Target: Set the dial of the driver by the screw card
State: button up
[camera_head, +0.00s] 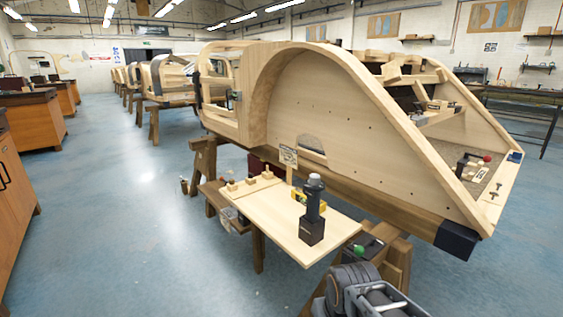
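The driver (312,217) is a black power driver with a grey, round upper part. It stands upright on a light wooden board, on its block-shaped base. Its dial markings are too small to read. A small pale card (288,157) with dark print stands upright behind the driver, at the board's back edge; it is likely the screw card, but its text is unreadable. Grey and black parts of my arm (358,290) show at the bottom right, nearer than the board. My gripper's fingertips do not show.
The light board (270,230) carries several small wooden blocks (250,181) and a yellow item (303,196) beside the driver. A large wooden bodyframe (330,110) rises close behind it. A green-ended tool (358,249) lies near the trestle (395,262). Open blue floor (150,235) is at left.

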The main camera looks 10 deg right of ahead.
aim_at(314, 178)
jog(key=k, duration=1)
jog(key=u, duration=0.9)
jog(key=i, duration=1)
jog(key=z, duration=0.65)
jog(key=i, duration=0.65)
jog(key=z, duration=0.65)
